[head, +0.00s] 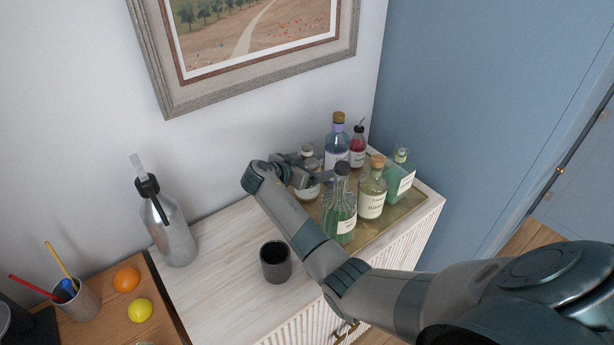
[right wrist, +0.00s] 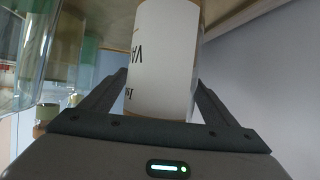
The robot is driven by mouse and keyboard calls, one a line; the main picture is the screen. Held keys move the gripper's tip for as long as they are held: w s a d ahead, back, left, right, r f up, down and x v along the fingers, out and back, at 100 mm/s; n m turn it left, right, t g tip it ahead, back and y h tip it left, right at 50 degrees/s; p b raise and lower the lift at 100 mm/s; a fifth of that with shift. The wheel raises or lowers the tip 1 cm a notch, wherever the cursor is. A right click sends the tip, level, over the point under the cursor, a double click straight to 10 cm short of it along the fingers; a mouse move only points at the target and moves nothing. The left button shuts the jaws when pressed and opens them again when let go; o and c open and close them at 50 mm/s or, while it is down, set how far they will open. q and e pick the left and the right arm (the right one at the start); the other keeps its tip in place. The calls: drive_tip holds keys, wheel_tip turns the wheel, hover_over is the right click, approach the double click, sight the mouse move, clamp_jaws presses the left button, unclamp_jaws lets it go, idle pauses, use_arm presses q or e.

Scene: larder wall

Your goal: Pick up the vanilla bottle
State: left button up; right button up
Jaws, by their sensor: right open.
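The vanilla bottle (head: 308,193) is a clear bottle with a white label, at the back left of the tray's bottle group. In the right wrist view the bottle (right wrist: 163,60) appears upside down, its label starting with "VA". My right gripper (head: 310,171) reaches it from the left, open, with one finger on each side of the bottle. In the right wrist view the fingers flank the label, and a gap shows by at least the left finger; contact on the right is unclear. The bottle stands upright on the tray. My left gripper is not in view.
Close by on the tray (head: 376,236) stand a green bottle (head: 339,215), a cork-topped bottle (head: 371,195), a purple-blue bottle (head: 336,146), a red bottle (head: 357,150) and a square green bottle (head: 399,180). A dark cup (head: 275,262) and a steel siphon (head: 168,230) stand left.

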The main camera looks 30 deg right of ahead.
drive_tip(key=shift+r, duration=0.1)
drive_tip(key=c, duration=1.8)
drive_tip(key=shift+r, duration=0.25)
drive_tip(key=shift+r+b, duration=2.7)
drive_tip(key=shift+r, duration=3.55)
drive_tip(key=shift+r+b, duration=0.8)
drive_tip(key=shift+r, duration=1.6)
drive_tip(key=shift+r, duration=0.1)
